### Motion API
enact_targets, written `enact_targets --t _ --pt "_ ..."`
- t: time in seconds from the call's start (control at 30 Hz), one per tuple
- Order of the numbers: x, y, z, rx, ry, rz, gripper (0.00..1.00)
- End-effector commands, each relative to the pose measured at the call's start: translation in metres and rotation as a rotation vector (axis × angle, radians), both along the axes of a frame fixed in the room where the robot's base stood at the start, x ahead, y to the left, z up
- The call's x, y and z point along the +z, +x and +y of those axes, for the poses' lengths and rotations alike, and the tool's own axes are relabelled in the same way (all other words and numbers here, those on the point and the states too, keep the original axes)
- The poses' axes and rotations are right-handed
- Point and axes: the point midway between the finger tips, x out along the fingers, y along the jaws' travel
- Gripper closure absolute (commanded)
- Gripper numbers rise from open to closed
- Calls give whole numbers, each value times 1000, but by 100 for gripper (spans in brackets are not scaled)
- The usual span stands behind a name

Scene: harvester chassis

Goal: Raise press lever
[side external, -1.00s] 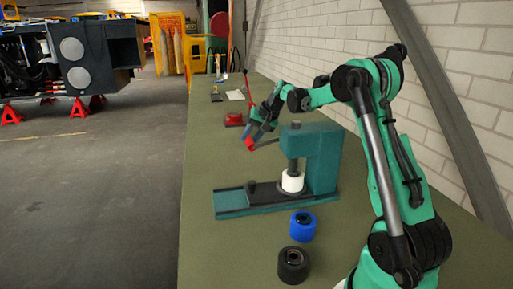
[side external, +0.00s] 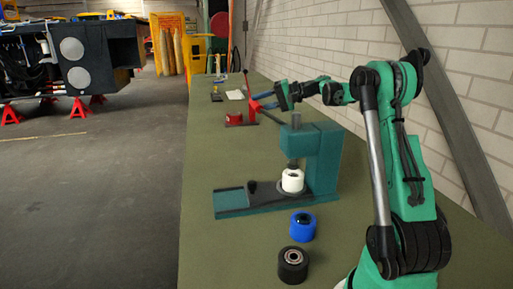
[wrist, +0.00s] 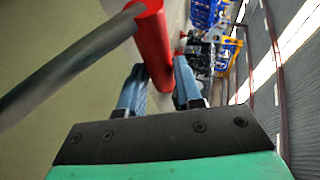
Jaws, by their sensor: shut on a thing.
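The teal press (side external: 326,160) stands on the green bench, with its grey ram above a white cylinder (side external: 292,182) on its base. The press lever is a grey bar (side external: 270,117) slanting up and left from behind the press head to a red handle (side external: 253,109). My gripper (side external: 262,101) is beyond the press with its blue fingers at this handle. In the wrist view, the red handle (wrist: 154,45) lies between the two fingers of my gripper (wrist: 160,72), and the grey bar (wrist: 70,62) runs off to the left. The fingers are shut on the handle.
A blue roller (side external: 303,224) and a black roller (side external: 293,265) stand on the bench in front of the press. The white brick wall (side external: 470,85) borders the bench on the right. The bench's left strip is clear.

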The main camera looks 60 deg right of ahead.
Motion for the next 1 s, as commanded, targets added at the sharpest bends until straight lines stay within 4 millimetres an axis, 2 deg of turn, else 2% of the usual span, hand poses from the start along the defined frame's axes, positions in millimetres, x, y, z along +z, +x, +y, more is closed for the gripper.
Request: enact_targets --t 0.3,0.73,0.77,0.83,0.87,1.0 --pt "7 -5 -6 -3 -3 3 100" --pt "7 -6 -7 -4 -5 6 100" --pt "7 -6 -7 -4 -5 6 62" --pt "7 -6 -7 -4 -5 6 42" --pt "7 -6 -6 -3 -4 5 39" --pt "7 -6 -6 -2 -4 5 39"
